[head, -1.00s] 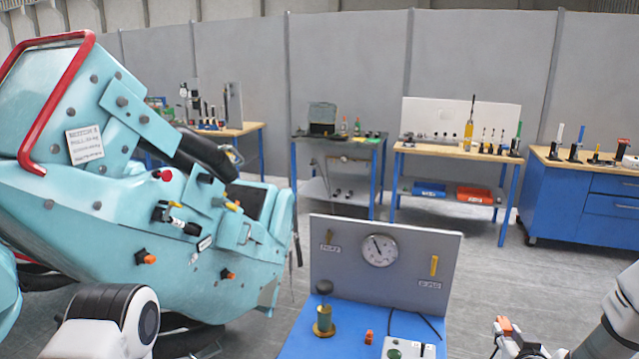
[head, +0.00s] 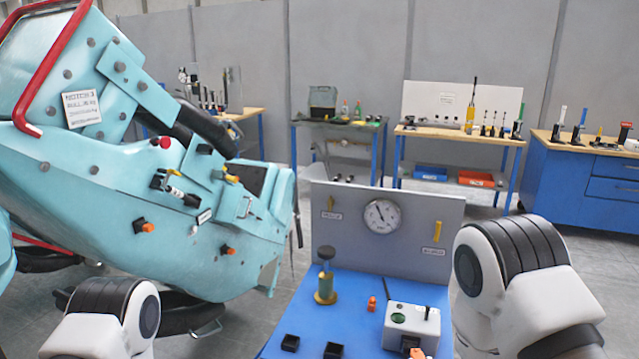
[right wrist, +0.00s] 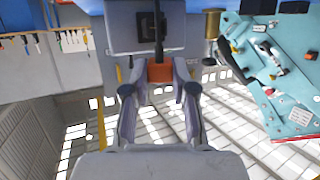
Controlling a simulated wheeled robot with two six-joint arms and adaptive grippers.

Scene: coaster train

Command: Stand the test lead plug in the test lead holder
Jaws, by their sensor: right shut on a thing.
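The test lead plug is an orange block (right wrist: 160,73) between the fingers of my right gripper (right wrist: 160,78) in the right wrist view. The gripper is shut on it, and a dark lead or pin runs from the block toward the top of that view. In the head view an orange piece (head: 417,353) at the bottom edge may be this plug; the right gripper itself is cut off there. Two black square cups (head: 290,343) (head: 333,350) stand on the blue bench's front; I cannot tell whether one is the test lead holder. My left gripper is out of view.
The blue bench (head: 350,285) carries a brass pump (head: 325,285), a small orange piece (head: 372,304) and a grey box (head: 410,328). A gauge panel (head: 345,235) stands behind. The teal coaster train (head: 190,250) is left. Worktables line the back.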

